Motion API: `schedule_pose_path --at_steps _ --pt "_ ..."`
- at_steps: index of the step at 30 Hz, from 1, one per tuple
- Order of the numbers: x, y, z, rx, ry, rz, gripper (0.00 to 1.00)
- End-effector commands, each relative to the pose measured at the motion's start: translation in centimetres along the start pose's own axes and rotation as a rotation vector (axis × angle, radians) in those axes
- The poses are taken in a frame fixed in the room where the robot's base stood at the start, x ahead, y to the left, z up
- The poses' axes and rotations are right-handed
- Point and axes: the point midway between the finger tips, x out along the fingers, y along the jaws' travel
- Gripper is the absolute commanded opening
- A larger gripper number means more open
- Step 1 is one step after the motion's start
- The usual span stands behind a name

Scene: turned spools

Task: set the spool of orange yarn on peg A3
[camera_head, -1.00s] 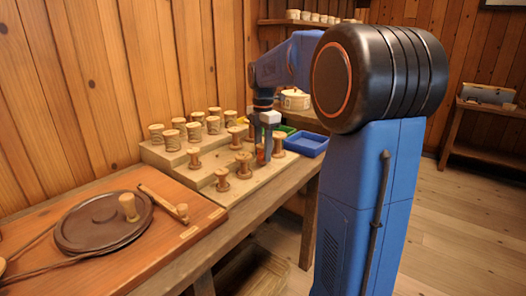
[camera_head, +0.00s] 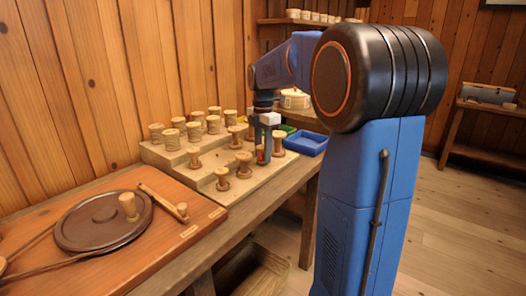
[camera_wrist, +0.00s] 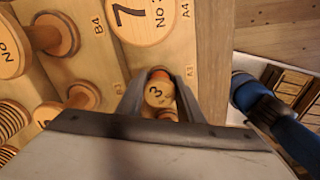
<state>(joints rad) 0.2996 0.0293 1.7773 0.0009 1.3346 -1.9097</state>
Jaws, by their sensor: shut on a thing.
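The spool of orange yarn (camera_wrist: 159,92) is between the fingers of my gripper (camera_wrist: 158,98) in the wrist view. Its pale wooden top bears a 3, and a strip of orange shows at its far edge. The spool is beside the A3 label (camera_wrist: 190,72). Its lower end and peg A3 are hidden, so I cannot tell how far it is down on the peg. In the head view my gripper (camera_head: 264,152) points down over the near right part of the stepped peg board (camera_head: 203,177), with a little red-orange (camera_head: 260,156) showing at its fingers.
A large spool marked 7 (camera_wrist: 143,18) stands close beyond the held one, by A4. Other wooden spools (camera_head: 222,180) stand on the board to the left. A blue tray (camera_head: 308,143) lies to the right. A brown disc (camera_head: 95,225) lies on the bench at left.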

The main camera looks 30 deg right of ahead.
Motion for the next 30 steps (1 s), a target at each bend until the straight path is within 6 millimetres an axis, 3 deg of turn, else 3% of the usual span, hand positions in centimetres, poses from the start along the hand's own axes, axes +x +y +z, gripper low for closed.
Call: schedule_pose_path --at_steps 8,9,10,20,30 --pt "0.5 0.0 0.0 0.0 0.0 0.0 0.12" --pt "0.5 0.0 0.0 0.0 0.0 0.001 0.36" --pt "0.5 0.0 0.0 0.0 0.0 0.001 0.41" --pt "0.3 0.0 0.0 0.0 0.0 0.001 0.41" --pt "-1.7 0.0 0.0 0.0 -0.001 0.002 0.41"
